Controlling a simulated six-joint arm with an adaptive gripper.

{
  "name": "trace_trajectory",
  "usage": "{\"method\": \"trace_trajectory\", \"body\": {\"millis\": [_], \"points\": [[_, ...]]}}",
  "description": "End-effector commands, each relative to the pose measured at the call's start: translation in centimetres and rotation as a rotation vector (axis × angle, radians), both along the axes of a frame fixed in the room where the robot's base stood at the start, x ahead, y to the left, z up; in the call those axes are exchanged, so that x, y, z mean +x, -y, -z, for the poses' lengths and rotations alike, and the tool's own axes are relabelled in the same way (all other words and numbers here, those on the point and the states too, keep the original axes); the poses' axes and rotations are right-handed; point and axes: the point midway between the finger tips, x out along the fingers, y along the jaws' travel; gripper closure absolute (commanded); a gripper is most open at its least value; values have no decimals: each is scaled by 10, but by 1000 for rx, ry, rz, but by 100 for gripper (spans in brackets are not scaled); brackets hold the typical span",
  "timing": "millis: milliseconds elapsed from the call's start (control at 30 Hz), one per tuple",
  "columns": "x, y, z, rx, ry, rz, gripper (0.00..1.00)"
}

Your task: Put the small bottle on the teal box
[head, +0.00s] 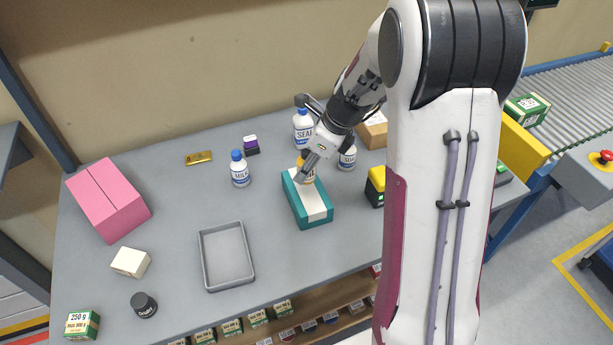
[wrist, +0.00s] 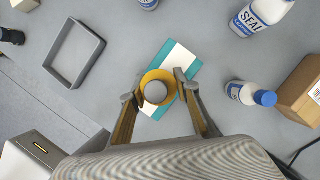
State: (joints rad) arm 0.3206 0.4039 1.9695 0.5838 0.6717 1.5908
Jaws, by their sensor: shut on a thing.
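The small bottle (wrist: 156,91) is yellow-orange with a pale round cap, seen from above between the fingers in the wrist view. In the head view the bottle (head: 308,175) shows partly below my gripper. My gripper (wrist: 158,96) is shut on it. The teal box (head: 316,218) has a white band along its top and lies on the table. In the wrist view the teal box (wrist: 191,68) is directly beneath the bottle. In the head view the bottle is over the box's far end. I cannot tell whether its base touches the box top.
White bottles with blue caps stand near: a milk bottle (head: 240,170), a tall one (head: 302,128) behind and a soap bottle (head: 347,158) at right. A cardboard box (head: 373,134) and a yellow-and-black item (head: 375,186) are right. A grey tray (head: 203,262) lies left, with clear table between.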

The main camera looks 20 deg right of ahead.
Motion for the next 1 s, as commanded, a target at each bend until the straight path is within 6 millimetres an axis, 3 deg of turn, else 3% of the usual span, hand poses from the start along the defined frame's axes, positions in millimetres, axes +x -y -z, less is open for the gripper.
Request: {"method": "trace_trajectory", "body": {"millis": [267, 600, 1000], "points": [[0, 0, 5, 0, -1, 1, 93], [0, 0, 36, 0, -1, 1, 93], [0, 0, 38, -1, 0, 0, 93]]}}
